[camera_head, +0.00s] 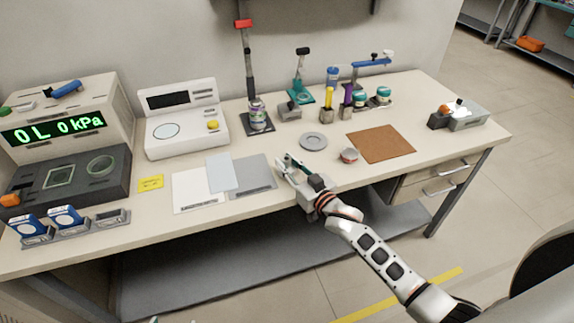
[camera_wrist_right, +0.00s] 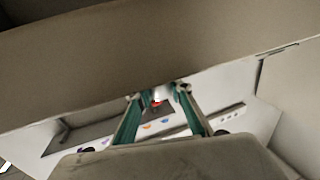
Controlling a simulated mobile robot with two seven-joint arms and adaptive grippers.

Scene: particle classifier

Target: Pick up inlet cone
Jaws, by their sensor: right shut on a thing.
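My right gripper (camera_head: 285,163) is above the front edge of the bench, just right of the grey mat. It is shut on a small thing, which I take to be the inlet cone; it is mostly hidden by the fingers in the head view. In the right wrist view, the green fingers (camera_wrist_right: 158,96) reach forward with a small pale piece (camera_wrist_right: 171,93) between their tips. Its shape is too small to make out. Of my left arm, at most a sliver shows at the bottom edge of the head view.
A canister (camera_head: 257,115) and small holders stand behind. A white scale (camera_head: 186,120) and pressure display (camera_head: 60,130) stand left.

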